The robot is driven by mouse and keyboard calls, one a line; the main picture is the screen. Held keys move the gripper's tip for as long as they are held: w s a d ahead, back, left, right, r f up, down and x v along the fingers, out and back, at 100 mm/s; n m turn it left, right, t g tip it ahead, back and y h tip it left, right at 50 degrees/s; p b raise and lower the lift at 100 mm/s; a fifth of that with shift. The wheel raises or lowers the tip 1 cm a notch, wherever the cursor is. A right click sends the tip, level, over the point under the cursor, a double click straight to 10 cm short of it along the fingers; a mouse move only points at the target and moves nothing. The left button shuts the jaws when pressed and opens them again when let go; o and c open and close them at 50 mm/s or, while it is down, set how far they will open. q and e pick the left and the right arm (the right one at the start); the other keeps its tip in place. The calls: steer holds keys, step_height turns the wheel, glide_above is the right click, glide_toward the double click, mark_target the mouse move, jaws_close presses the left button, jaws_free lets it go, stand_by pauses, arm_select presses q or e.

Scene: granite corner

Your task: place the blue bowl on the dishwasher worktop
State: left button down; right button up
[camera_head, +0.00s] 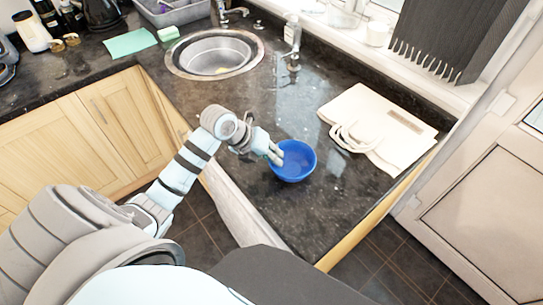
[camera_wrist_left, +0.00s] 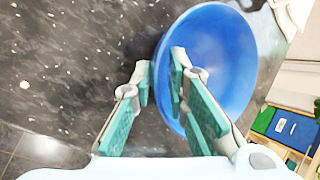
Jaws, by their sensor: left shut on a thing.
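The blue bowl (camera_head: 301,168) is upright over the dark granite worktop (camera_head: 255,200), near its front edge. I cannot tell whether its base touches the stone or hangs just above it. My left gripper (camera_head: 277,154) is shut on the left side of the bowl's rim. In the left wrist view, the bowl (camera_wrist_left: 225,60) shows with its rim between the fingers (camera_wrist_left: 160,85), one finger outside and one inside. The inside of the bowl looks empty. My right gripper is not in view.
A cream folded bag (camera_head: 375,120) lies on the worktop right of the bowl. A round metal sink (camera_head: 175,62) with a tap is set in behind, with a soap dispenser (camera_head: 292,35) nearby. Granite around the bowl is clear. A white door (camera_head: 480,190) stands at the right.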

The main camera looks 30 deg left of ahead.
arm_select(q)
steer(key=shift+f, duration=0.1)
steer(key=c, duration=2)
jaws_free()
steer(key=shift+f, duration=0.1)
steer(key=o, duration=0.4)
steer(key=shift+o, duration=0.2)
steer(key=shift+r, duration=0.35)
steer(key=v, duration=1.2)
steer(key=shift+f, duration=0.15)
